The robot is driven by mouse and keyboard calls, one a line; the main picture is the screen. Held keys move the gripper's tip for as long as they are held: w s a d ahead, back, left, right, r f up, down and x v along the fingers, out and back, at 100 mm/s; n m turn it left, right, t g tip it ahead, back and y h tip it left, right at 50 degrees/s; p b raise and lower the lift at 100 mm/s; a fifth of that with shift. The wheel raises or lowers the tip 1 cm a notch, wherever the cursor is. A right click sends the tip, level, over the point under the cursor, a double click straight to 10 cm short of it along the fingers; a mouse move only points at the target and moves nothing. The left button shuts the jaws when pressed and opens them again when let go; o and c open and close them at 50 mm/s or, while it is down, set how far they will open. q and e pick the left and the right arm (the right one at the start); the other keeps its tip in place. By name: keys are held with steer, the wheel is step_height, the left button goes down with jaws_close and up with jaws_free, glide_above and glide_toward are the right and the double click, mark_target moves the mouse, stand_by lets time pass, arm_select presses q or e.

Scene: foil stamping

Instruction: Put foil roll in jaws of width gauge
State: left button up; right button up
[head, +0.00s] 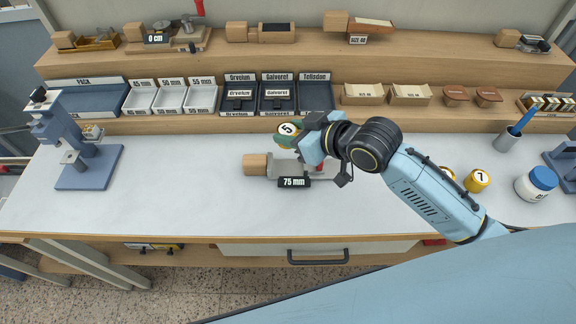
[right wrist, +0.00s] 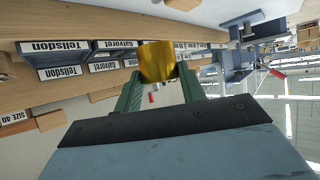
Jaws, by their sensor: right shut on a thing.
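A gold foil roll (right wrist: 157,62) is between the fingers of my right gripper (right wrist: 160,88) in the right wrist view. In the head view the roll (head: 287,129) shows its end marked 5, and my right gripper (head: 289,140) holds it above the table, over the back of the width gauge. The width gauge (head: 285,168) lies on the table with a wooden block at its left end and a 75 mm label in front. My gripper and wrist hide part of the gauge, so I cannot tell how its jaws stand. My left gripper is not in view.
A blue press (head: 88,172) stands at the left. A roll marked 7 (head: 477,181) and a white jar with a blue lid (head: 536,184) stand at the right. Trays and boxes line the wooden shelf (head: 215,126) behind. The white table is clear left of the gauge.

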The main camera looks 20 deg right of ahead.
step_height(320, 180, down, 10)
steer(key=shift+r+b, duration=0.1)
steer(key=shift+b, duration=0.8)
steer(key=shift+f, duration=0.2)
steer(key=o, duration=0.7)
steer(key=shift+s+d+r, duration=0.2)
steer(key=shift+s+r, duration=0.05)
steer(key=p+v, duration=0.1)
steer(key=v, duration=1)
steer(key=shift+s+p, duration=0.15)
steer(key=shift+p, duration=0.15)
steer(key=shift+d+r, duration=0.1)
